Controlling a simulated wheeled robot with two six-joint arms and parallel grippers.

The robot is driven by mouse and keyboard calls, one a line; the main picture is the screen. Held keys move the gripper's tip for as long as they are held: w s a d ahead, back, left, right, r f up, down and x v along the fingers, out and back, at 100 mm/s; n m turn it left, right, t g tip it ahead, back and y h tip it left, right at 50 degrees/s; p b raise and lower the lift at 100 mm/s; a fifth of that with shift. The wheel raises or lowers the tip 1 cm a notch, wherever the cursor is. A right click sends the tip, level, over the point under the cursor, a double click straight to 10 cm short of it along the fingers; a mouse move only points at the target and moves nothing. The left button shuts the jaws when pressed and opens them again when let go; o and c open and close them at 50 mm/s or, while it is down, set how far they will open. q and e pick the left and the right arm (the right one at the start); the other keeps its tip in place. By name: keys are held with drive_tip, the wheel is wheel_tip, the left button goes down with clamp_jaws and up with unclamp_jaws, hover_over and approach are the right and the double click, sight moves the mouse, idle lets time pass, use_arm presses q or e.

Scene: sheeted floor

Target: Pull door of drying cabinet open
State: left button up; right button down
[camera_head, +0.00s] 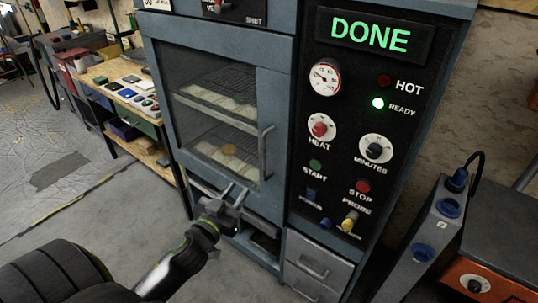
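The drying cabinet (215,25) is blue-grey and stands upright in the middle. Its door (272,100) looks shut and has a large window, with wire racks and pale items visible inside. A vertical bar handle (264,153) is on the door's right side. My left gripper (235,192) is in front of the door's lower part, below and left of the handle and apart from it. Its two fingers are spread with nothing between them. My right gripper is not in view.
The control panel (337,130) right of the door reads DONE, with a green READY light. Drawers (310,262) are below it. A workbench (125,85) stands at left and a grey unit (425,240) at right. The floor (50,160) at left is open.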

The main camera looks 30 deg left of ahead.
sight(263, 158)
use_arm(q)
drive_tip(key=w+p, duration=0.1)
drive_tip(key=w, duration=0.4)
drive_tip(key=w+a+p, duration=0.1)
drive_tip(key=w, duration=0.4)
drive_tip(key=w+p, duration=0.1)
drive_tip(key=w, duration=0.4)
drive_tip(key=shift+w+a, duration=0.15)
drive_tip(key=shift+a, duration=0.25)
drive_tip(key=shift+w+a, duration=0.1)
drive_tip(key=shift+w, duration=0.55)
clamp_jaws()
